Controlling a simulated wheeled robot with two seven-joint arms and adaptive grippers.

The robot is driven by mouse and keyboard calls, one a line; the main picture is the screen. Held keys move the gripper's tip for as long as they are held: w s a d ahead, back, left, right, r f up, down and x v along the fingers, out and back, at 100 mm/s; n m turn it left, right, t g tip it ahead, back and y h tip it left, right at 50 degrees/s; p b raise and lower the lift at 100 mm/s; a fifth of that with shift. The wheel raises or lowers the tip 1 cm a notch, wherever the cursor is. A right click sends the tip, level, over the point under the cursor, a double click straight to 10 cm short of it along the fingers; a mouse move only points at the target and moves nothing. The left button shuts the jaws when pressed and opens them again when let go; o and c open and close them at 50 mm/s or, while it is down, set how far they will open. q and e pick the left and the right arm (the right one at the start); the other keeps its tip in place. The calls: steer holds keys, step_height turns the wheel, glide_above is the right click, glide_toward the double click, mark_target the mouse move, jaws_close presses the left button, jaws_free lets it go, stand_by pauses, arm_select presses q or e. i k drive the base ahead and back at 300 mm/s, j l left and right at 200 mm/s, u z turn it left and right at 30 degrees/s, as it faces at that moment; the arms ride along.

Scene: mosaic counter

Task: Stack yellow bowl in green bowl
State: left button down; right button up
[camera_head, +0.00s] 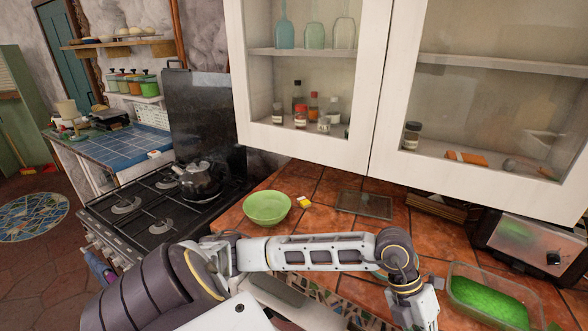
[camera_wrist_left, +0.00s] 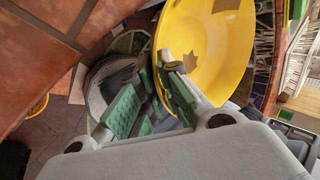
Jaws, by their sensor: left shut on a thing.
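The green bowl (camera_head: 267,207) sits upright and looks empty on the tiled counter, beside the stove. My left arm reaches across the front of the counter to the right, and my left gripper (camera_head: 422,312) is low at the right, apart from the green bowl. In the left wrist view, the left gripper (camera_wrist_left: 155,85) is shut on the rim of the yellow bowl (camera_wrist_left: 215,40), which looks tilted between the green-padded fingers. The yellow bowl cannot be made out in the head view. My right gripper is not in view.
A clear tray with green contents (camera_head: 486,300) stands right of my left gripper. A small yellow item (camera_head: 304,202) and a flat dark board (camera_head: 364,205) lie behind my arm. A kettle (camera_head: 200,180) is on the stove. White cabinets (camera_head: 370,80) hang above the counter.

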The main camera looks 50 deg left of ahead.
mark_target(267, 215)
steer(key=k+u, duration=0.1)
steer(key=u, duration=0.55)
steer(key=i+u, duration=0.1)
steer(key=u, duration=0.3)
steer(key=l+u, duration=0.1)
steer(key=u, duration=0.25)
steer(key=i+l+u, duration=0.15)
steer(key=u, duration=0.25)
steer(key=l+u, duration=0.1)
steer(key=u, duration=0.3)
steer(key=i, duration=0.05)
